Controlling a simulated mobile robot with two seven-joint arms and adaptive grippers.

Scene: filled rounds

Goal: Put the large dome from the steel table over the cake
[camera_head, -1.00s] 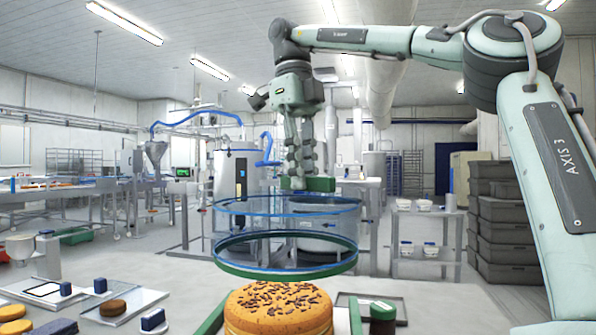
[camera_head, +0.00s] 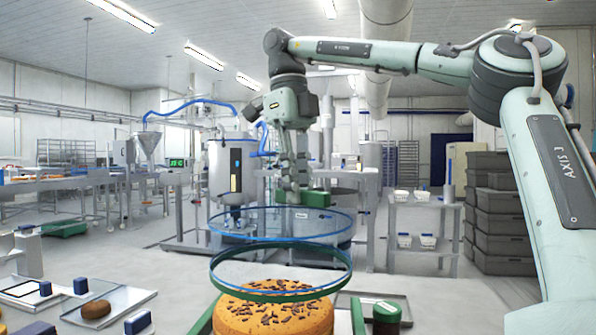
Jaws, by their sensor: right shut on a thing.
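The large dome (camera_head: 280,297) is a clear cylinder with blue bands, a green lower rim and a green handle block (camera_head: 318,198) on top. My right gripper (camera_head: 293,183) points down and is shut on this handle, holding the dome level. The cake (camera_head: 275,318) is round and golden with dark sprinkles, at the bottom middle, cut off by the frame edge. The dome's front rim crosses in front of the cake's top; I cannot tell whether the rim is still above the cake or around it. My left gripper is out of view.
At lower left are trays (camera_head: 140,296) with a small brown cake (camera_head: 96,309) and blue blocks. A dark green-lidded pot (camera_head: 387,316) and a flat tray stand right of the cake. A steel shelf (camera_head: 421,205) with white tubs and stacked grey crates (camera_head: 497,230) are behind.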

